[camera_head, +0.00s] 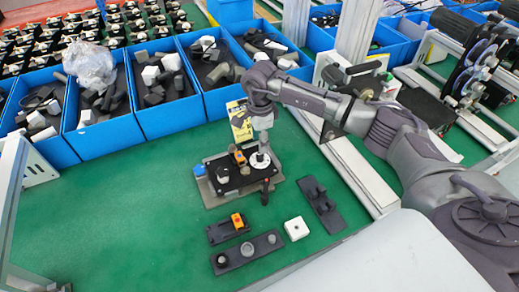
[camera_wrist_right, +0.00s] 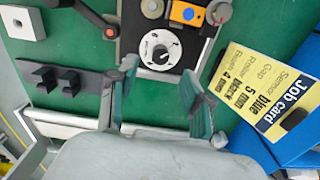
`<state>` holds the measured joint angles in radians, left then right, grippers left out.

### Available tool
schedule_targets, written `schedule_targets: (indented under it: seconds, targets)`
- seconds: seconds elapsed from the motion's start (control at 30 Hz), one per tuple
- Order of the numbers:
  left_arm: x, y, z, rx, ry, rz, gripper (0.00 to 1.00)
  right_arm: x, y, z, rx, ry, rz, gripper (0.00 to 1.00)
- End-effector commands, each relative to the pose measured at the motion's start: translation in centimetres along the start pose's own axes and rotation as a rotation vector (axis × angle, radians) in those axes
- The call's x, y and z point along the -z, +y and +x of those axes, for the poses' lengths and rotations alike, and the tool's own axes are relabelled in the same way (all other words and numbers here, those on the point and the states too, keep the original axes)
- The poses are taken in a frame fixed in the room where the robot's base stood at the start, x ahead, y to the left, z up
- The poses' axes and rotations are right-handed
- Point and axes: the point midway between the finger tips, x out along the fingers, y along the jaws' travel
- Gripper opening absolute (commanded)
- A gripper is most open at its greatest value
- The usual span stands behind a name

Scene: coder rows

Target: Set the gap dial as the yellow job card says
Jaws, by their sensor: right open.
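The gap dial is a white round dial (camera_head: 259,160) with dark markings on a black fixture plate (camera_head: 233,185). In the right wrist view the dial (camera_wrist_right: 160,49) lies just beyond and between my fingertips; its setting is too small to read. My right gripper (camera_head: 263,142) points down over the dial. Its two fingers (camera_wrist_right: 160,84) are apart with nothing between them, and I see no clear contact. The yellow job card (camera_head: 240,128) stands behind the fixture. In the wrist view the card (camera_wrist_right: 265,85) lists sensor blue, and its gap line appears to read 5 mm. My left gripper is not visible.
An orange-topped part (camera_wrist_right: 187,13) sits close to the dial. A lever with a red knob (camera_wrist_right: 110,33) stands beside it. A white block (camera_head: 296,229) and a black bracket (camera_head: 321,205) lie nearby. Blue bins (camera_head: 182,117) line the back. The green mat is clear at left.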

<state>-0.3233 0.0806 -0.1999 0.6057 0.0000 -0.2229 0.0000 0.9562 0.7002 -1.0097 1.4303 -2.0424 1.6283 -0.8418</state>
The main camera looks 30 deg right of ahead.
Motion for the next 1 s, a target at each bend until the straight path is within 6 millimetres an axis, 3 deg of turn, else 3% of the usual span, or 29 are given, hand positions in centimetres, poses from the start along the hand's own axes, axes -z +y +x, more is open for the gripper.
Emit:
schedule_targets:
  seconds: [0.2,0.33,0.73,1.0]
  targets:
    - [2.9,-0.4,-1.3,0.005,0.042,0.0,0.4,0.0,0.1,4.0,-0.003,0.0,0.001,0.5]
    - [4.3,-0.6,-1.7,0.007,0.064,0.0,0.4,-0.1,0.1,5.5,-0.002,-0.002,0.0,0.5]
    - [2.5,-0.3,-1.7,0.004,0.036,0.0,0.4,0.0,0.0,6.3,0.001,-0.001,-0.001,0.5]
    - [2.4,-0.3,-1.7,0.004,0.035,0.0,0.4,0.0,0.0,6.3,0.001,-0.001,-0.001,0.07]
